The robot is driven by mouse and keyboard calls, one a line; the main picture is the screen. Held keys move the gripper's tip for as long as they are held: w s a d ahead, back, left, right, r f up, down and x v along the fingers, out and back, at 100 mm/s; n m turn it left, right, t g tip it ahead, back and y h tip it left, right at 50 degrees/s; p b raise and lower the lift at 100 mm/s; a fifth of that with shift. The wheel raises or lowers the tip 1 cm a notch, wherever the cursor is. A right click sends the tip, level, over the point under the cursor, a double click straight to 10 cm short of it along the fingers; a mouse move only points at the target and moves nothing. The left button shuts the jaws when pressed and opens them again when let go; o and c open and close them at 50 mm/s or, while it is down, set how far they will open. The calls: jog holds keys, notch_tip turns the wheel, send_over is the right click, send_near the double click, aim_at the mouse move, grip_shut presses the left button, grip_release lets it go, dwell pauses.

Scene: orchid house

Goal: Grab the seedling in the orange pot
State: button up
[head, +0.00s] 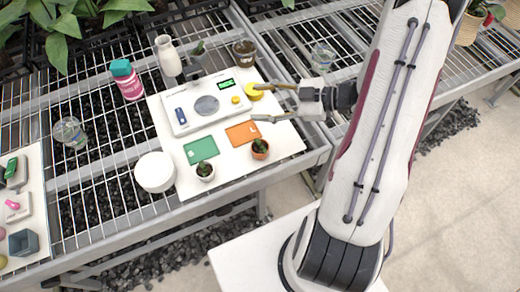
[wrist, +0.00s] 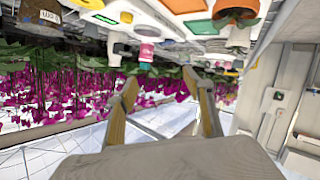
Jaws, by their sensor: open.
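The orange pot (head: 260,153) stands at the front right of a white board, with a small green seedling (head: 260,145) upright in it. In the wrist view, which is upside down, an orange pot (wrist: 235,5) with a dark plant appears at the top edge. My gripper (head: 255,103) is open and empty, over the right side of the board. It is behind the orange pot as seen in the head view and apart from it. Its two fingers also show in the wrist view (wrist: 161,79), with nothing between them.
A white pot with a seedling (head: 205,172) stands left of the orange pot. An orange card (head: 242,133), green card (head: 201,150) and scale (head: 180,121) lie behind them. A yellow item (head: 254,92) is near the upper finger. A round white tub (head: 155,171) stands at the left.

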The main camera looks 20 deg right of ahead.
aim_at(262, 148)
jog(key=s+f+m+t, duration=0.1)
jog(key=s+f+m, duration=0.1)
jog(key=s+f, duration=0.1)
jog(key=s+d+f+m+t+y, duration=0.1)
jog(key=s+f+m, duration=0.1)
jog(key=s+f, duration=0.2)
jog(key=s+d+f+m+t+y, duration=0.1)
jog(key=s+f+m+t, duration=0.1)
jog(key=s, duration=0.3)
jog(key=shift+s+f+m, duration=0.3)
jog(key=shift+f+m, duration=0.1)
jog(key=shift+f, duration=0.4)
jog(key=shift+x, duration=1.3)
jog(key=shift+w+a, duration=0.1)
jog(key=shift+w, duration=0.05)
jog(key=shift+x, duration=2.45)
jog(key=c, duration=1.1)
